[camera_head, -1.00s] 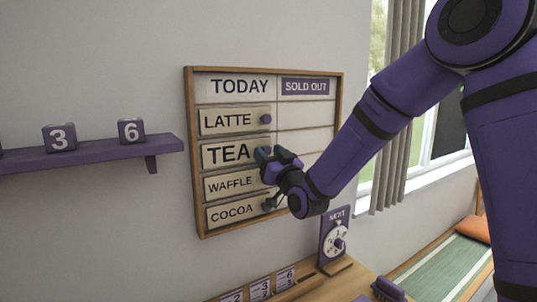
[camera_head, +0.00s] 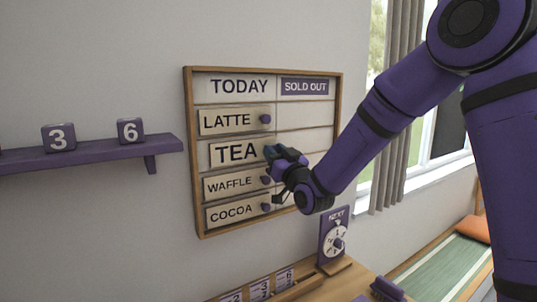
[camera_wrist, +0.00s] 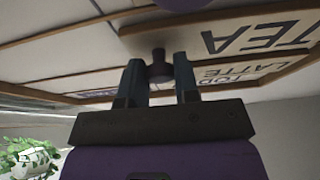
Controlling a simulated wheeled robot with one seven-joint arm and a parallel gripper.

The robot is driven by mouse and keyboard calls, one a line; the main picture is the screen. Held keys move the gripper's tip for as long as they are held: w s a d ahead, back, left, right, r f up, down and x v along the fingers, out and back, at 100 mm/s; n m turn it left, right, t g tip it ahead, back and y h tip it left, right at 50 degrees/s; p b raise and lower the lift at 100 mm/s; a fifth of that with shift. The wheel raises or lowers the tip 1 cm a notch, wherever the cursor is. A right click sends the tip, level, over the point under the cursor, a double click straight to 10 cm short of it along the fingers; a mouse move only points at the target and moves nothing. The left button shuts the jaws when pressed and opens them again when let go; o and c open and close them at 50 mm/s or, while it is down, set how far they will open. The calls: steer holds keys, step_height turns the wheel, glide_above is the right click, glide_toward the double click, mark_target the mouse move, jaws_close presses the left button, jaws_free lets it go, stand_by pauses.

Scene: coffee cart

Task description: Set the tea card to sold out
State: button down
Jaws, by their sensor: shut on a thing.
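The menu board (camera_head: 188,150) hangs on the wall with a TODAY column at left and a SOLD OUT column (camera_head: 305,87) at right. My gripper (camera_head: 270,153) is shut on the tea card's knob at the card's right end. In the wrist view the two fingers of my gripper (camera_wrist: 160,80) stand on either side of the dark knob (camera_wrist: 159,67), and the tea card (camera_wrist: 262,38) shows upside down.
Latte (camera_head: 227,121), waffle (camera_head: 230,185) and cocoa (camera_head: 232,213) cards sit in the TODAY column. The sold-out cells (camera_head: 303,116) look empty where visible; my arm covers part of that side. A NEXT dial (camera_head: 335,240) stands below. A shelf (camera_head: 90,155) with number blocks is at left.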

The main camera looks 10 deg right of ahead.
steer(key=w+d, duration=0.2)
steer(key=d, duration=0.4)
steer(key=w+d, duration=0.3)
steer(key=d, duration=0.4)
steer(key=w+d, duration=0.3)
steer(key=d, duration=0.4)
steer(key=shift+w+d, duration=0.5)
steer(key=shift+d, duration=0.55)
steer(key=c, duration=0.9)
jaws_free()
steer(key=shift+o, duration=0.2)
steer(key=v, duration=1)
steer(key=shift+s+f, duration=0.2)
steer(key=shift+s, duration=0.15)
